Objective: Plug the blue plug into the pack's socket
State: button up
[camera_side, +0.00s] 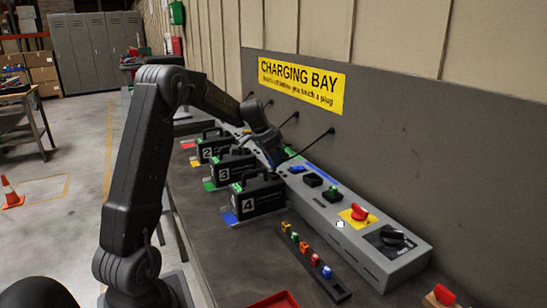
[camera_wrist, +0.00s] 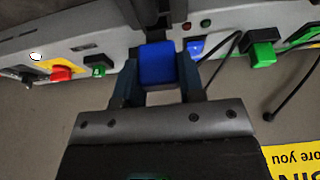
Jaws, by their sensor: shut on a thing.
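My gripper (camera_wrist: 157,85) is shut on the blue plug (camera_wrist: 157,62), with a finger on each side of it, over the grey console. In the side view my gripper (camera_side: 274,156) is behind the packs, and the plug is not clear there. The black packs numbered 2 (camera_side: 213,148), 3 (camera_side: 233,171) and 4 (camera_side: 262,203) stand upright in a row in front of the console. Pack 4 is on a blue marking (camera_side: 231,218). Part of a black pack (camera_wrist: 150,10) shows beyond the plug in the wrist view. I cannot make out its socket.
A green plug (camera_wrist: 263,54) and black cables lie right of my gripper in the wrist view. A black rail (camera_side: 332,284) with coloured pieces lies in front.

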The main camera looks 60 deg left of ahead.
jog(key=shift+f, duration=1.2)
dwell(0.6)
jog(key=o, duration=1)
jog(key=v, duration=1.4)
jog(key=shift+f, duration=0.1)
jog(key=s+d+r, duration=0.1)
jog(key=s+d, duration=0.2)
jog(key=d, duration=0.8)
jog(key=s+d+r, duration=0.2)
jog(key=s+d, duration=0.1)
jog(key=d, duration=0.8)
jog(key=shift+t, duration=0.6)
jog(key=s+d+f, duration=0.1)
jog(key=s+d, duration=0.2)
jog(key=s, duration=0.1)
jog(key=s+d+f, duration=0.2)
jog(key=s+d, duration=0.2)
jog(key=s+d+f, duration=0.2)
jog(key=s+d, duration=0.2)
jog(key=shift+s+f, duration=0.25)
jog(key=shift+s, duration=0.05)
